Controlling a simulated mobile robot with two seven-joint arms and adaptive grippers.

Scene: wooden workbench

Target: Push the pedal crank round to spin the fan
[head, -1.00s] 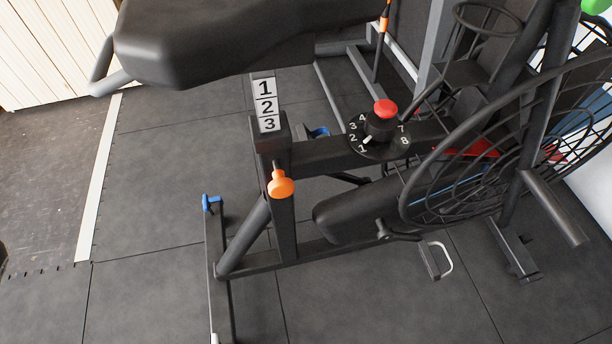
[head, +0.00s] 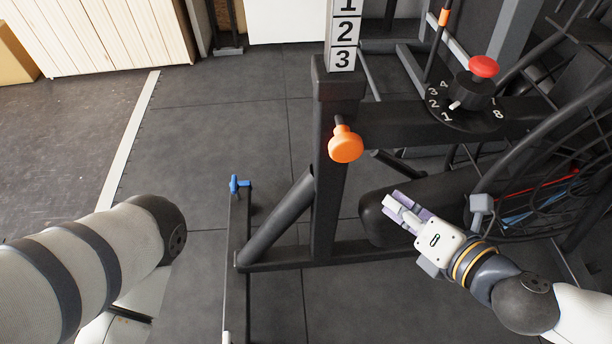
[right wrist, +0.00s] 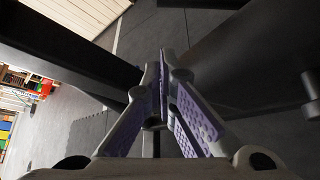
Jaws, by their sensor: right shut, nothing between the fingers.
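The exercise bike's fan cage (head: 560,185) is at the right of the head view, partly cut off by the frame and partly behind my right arm. The dark rounded housing (head: 376,214) lies beside it, low on the frame. My right gripper (head: 397,206) is shut and empty, in front of this housing in the head view; I cannot tell whether it touches it. In the right wrist view, the fingertips (right wrist: 161,82) meet, with a dark rounded part (right wrist: 245,62) to their right. I cannot make out the pedal crank now. My left gripper is not in view.
The bike's black upright carries an orange knob (head: 346,144) and a number plate (head: 342,32). A dial with a red button (head: 484,66) sits on the crossbar. A floor bar with a blue end (head: 239,184) stands at left. Dark floor mat (head: 190,125) is clear beyond.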

